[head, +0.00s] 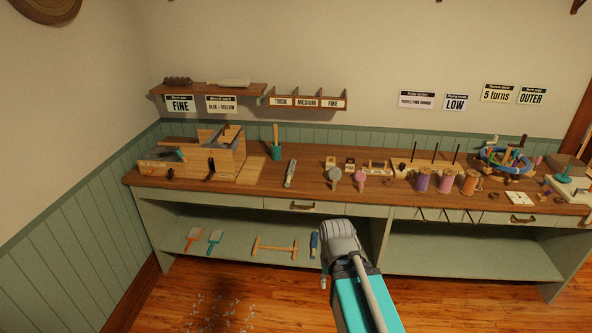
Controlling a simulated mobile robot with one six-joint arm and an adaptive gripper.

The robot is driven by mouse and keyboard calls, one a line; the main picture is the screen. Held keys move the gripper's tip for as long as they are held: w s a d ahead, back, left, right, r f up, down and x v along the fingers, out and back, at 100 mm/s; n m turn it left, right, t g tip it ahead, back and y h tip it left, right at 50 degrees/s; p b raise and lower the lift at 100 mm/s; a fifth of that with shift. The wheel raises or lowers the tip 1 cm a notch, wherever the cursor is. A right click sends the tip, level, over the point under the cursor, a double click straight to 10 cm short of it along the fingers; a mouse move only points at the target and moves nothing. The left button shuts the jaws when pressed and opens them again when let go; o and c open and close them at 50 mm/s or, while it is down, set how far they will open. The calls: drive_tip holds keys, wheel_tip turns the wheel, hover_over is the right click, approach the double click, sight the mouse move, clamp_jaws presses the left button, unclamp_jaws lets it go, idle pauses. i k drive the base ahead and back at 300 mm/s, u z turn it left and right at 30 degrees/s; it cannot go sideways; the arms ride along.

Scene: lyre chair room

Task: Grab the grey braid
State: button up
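I cannot make out a grey braid for certain. A slim grey object (290,173) lies on the wooden workbench top (265,184), left of the middle, too small to identify. A grey round-headed piece (334,175) lies to its right. My arm rises from the bottom of the head view, with a teal link and a grey ribbed joint in front of the bench's lower shelf. The fingers of my gripper do not show, and nothing held can be seen.
A wooden box (215,160) stands at the bench's left end beside a green cup (277,153). Thread spools (446,181) and a blue ring stand (491,156) are at the right. A brush (215,241) lies on the lower shelf (230,257).

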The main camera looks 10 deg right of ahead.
sight(291, 165)
drive_tip(key=z, duration=0.3)
drive_tip(key=k, duration=0.85)
drive_tip(key=z, duration=0.6)
drive_tip(key=k, duration=0.5)
drive_tip(key=z, duration=0.35)
drive_tip(key=i, duration=1.8)
drive_tip(key=u, duration=0.4)
drive_tip(key=i, duration=0.65)
drive_tip(key=u, duration=0.55)
